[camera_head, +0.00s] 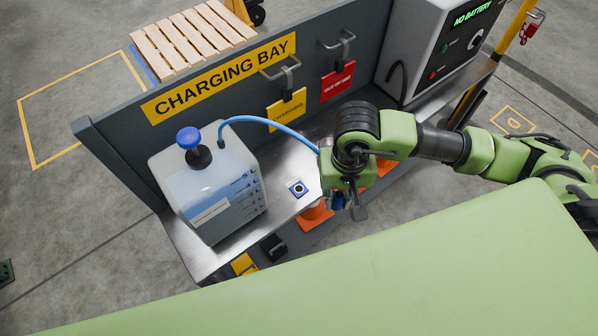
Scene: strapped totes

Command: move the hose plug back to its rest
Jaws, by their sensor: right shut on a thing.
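My right gripper (348,200) is over the steel bench, right of the tank, its fingers pointing down. It is shut on the hose plug, which is mostly hidden; a small blue part (337,202) shows at the fingers. The blue hose (268,121) arches from the top of the translucent tank (205,185) to behind my right gripper. My left gripper is not in view.
The tank has a blue cap (188,137). Behind is a grey panel with a "CHARGING BAY" sign (220,78) and hanging yellow (287,110) and red (337,81) tags. A charger cabinet (428,45) stands at right.

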